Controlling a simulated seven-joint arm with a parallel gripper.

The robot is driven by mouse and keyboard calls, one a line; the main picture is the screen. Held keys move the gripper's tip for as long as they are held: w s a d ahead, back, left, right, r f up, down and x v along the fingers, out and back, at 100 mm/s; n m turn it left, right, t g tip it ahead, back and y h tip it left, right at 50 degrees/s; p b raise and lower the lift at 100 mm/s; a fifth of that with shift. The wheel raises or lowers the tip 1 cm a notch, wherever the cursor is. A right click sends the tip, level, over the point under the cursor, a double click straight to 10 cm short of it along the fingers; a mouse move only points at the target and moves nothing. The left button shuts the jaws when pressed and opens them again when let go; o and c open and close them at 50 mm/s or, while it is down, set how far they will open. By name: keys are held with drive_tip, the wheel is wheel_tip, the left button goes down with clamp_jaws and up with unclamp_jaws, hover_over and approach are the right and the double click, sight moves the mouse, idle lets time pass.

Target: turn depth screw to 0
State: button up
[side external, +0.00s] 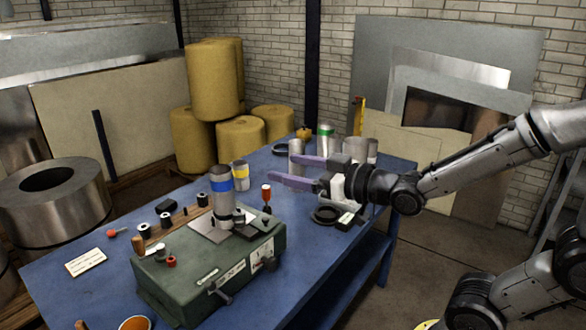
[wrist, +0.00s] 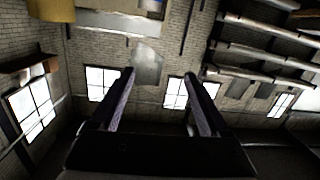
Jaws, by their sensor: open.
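A green machine (side external: 215,275) sits on the blue workbench, with plates and labels on its front. A pipe with a blue band (side external: 222,196) stands upright on its top plate. A small crank handle (side external: 222,296) sticks out at its front, and a small red knob (side external: 171,262) is on its left top. I cannot tell which part is the depth screw, and no scale reading is legible. My gripper (side external: 281,168) is open and empty, above the bench to the right of the banded pipe. In the wrist view my gripper (wrist: 158,73) shows two parted fingers with nothing between them.
The blue workbench (side external: 80,290) holds more pipes, including yellow-banded (side external: 240,175) and green-banded (side external: 326,138) ones. A red-topped tool (side external: 266,196), spools (side external: 165,220) and a black ring (side external: 325,214) lie near the machine. The wrist view shows walls and windows (wrist: 100,82).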

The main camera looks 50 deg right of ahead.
drive_tip(key=m+g, duration=0.2)
drive_tip(key=g, duration=0.2)
approach(274, 265)
drive_tip(key=shift+t+h, duration=0.3)
drive_tip(key=shift+h, duration=0.1)
drive_tip(key=x, duration=0.9)
drive_tip(key=shift+a+f, duration=0.2)
drive_tip(key=shift+f, duration=0.15)
clamp_jaws()
drive_tip(key=shift+n+h, duration=0.4)
drive_tip(key=shift+n, duration=0.3)
